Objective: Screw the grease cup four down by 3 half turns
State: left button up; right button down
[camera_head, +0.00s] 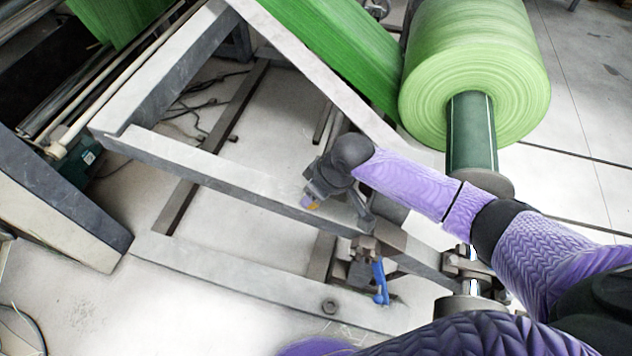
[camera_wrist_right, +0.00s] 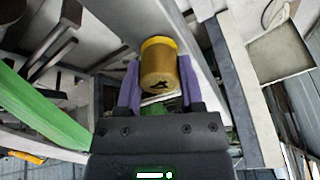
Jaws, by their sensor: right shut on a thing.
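The grease cup (camera_wrist_right: 159,68) is a brass-coloured cylinder with a brighter yellow rim and a dark mark on its face. In the right wrist view it sits between the two purple fingers of my right gripper (camera_wrist_right: 158,84), which is shut on it. The cup's seat and thread are hidden. My left gripper is not in view.
Grey frame beams (camera_head: 225,178) run beside and under my right gripper. A large green roll (camera_head: 475,60) on a dark green core stands at upper right, with a green web (camera_head: 335,45) to its left. A blue handle (camera_head: 380,281) hangs below my right arm. Pale floor lies around.

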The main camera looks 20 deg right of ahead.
jog(key=m+p, duration=0.3)
jog(key=shift+a+r+h, duration=0.1)
jog(key=shift+r+h, duration=0.2)
jog(key=shift+r, duration=0.05)
jog(key=m+p, duration=0.4)
jog(key=shift+f, duration=0.15)
jog(key=shift+m+h+p, duration=0.4)
jog(key=shift+m+p, duration=0.05)
jog(key=shift+m, duration=0.75)
jog(key=m+p, duration=0.1)
jog(key=m, duration=0.1)
jog(key=shift+m, duration=0.3)
jog(key=m, duration=0.3)
jog(key=shift+f+m+h+p, duration=0.15)
jog(key=shift+m+h+p, duration=0.15)
jog(key=shift+h+p, duration=0.1)
jog(key=m, duration=0.3)
jog(key=shift+m+g, duration=0.3)
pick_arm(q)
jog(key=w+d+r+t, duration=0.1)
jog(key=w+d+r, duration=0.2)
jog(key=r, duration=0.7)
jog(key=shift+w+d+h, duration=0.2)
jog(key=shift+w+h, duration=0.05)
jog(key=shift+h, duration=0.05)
pick_arm(e)
jog(key=shift+m+g+h, duration=0.3)
jog(key=shift+m, duration=1.5)
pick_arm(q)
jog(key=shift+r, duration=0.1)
